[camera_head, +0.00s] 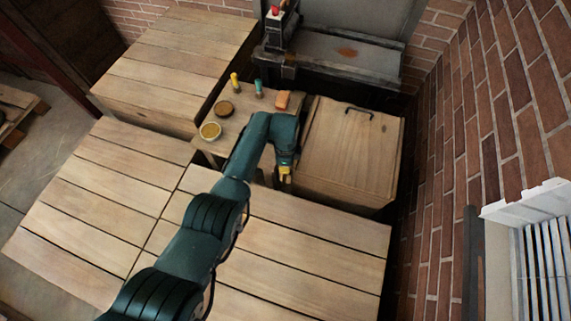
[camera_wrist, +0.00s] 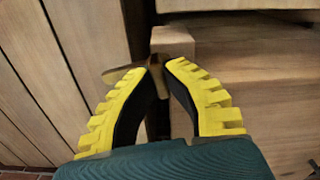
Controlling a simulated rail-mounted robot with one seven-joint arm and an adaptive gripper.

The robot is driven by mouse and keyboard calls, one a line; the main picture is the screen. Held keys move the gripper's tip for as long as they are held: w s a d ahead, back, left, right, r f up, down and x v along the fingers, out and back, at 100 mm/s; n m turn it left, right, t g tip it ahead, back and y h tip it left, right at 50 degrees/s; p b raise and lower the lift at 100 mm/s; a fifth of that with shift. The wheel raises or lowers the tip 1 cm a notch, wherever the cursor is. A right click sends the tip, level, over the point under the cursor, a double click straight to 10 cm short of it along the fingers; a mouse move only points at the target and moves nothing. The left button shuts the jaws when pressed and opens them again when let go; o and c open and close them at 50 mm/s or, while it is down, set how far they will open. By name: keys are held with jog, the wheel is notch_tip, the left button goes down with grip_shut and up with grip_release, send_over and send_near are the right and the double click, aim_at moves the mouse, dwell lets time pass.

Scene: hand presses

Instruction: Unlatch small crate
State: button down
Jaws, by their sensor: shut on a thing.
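The small wooden crate (camera_head: 348,150) stands to the right of a small table, with a black handle (camera_head: 358,112) on its top. My gripper (camera_head: 285,173) is low at the crate's left side. In the wrist view, the yellow toothed fingers of my gripper (camera_wrist: 160,66) converge on a small wooden latch piece (camera_wrist: 122,73). The fingers are shut on this latch piece, and their tips hide part of it. A wooden block (camera_wrist: 173,41) sits just beyond the fingertips. The latch is not visible in the head view.
The small table (camera_head: 235,120) holds a yellow-topped tool (camera_head: 234,79), a teal tool (camera_head: 258,87), an orange block (camera_head: 283,100) and two round tins or dishes (camera_head: 210,131). Large plank-topped tables (camera_head: 300,235) lie in front. A brick wall (camera_head: 450,150) bounds the right.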

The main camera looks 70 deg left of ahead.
jog(key=shift+d+f+m, duration=0.1)
jog(key=shift+m, duration=0.9)
jog(key=c, duration=1.1)
grip_release()
notch_tip(320, 180, up, 12)
jog(key=shift+r, duration=0.1)
